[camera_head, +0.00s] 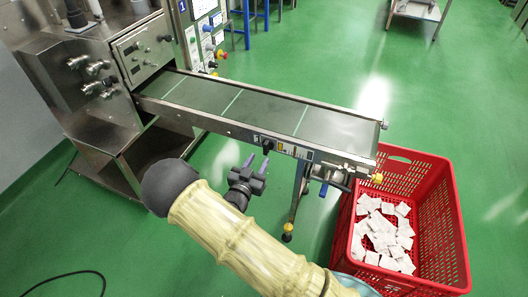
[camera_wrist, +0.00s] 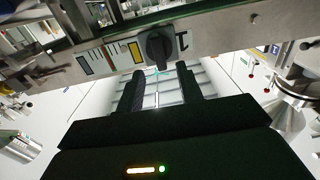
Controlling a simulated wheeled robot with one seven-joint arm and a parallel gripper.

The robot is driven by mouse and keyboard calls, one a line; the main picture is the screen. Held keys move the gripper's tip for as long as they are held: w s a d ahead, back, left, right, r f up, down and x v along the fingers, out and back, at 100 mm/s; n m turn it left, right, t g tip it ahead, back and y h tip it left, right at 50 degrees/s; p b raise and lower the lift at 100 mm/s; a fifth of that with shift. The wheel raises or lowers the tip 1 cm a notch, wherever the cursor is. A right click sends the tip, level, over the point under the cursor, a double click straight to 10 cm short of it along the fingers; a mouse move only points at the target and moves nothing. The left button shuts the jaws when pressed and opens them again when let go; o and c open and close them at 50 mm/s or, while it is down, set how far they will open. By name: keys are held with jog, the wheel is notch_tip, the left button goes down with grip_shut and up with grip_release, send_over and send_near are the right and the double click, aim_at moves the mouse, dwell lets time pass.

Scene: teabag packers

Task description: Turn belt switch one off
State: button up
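The belt switch (camera_wrist: 157,47) is a black rotary knob on the side rail of the conveyor belt. In the head view the switch (camera_head: 267,144) sits on the near side of the belt frame, next to a small label strip. My gripper (camera_head: 257,161) is just below and in front of the switch. In the wrist view my gripper (camera_wrist: 162,74) is open, with one finger on each side below the knob and nothing between them. The fingertips look apart from the knob. I cannot tell for sure which setting the knob points at.
The conveyor belt (camera_head: 240,105) runs from the steel machine (camera_head: 90,85) to the right. A red crate (camera_head: 447,225) with several white teabags stands under its end. A control panel (camera_head: 203,35) with buttons stands behind.

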aim_at(265, 150)
jog(key=x, duration=0.6)
jog(key=shift+b, duration=0.3)
jog(key=shift+s, duration=0.1)
grip_shut()
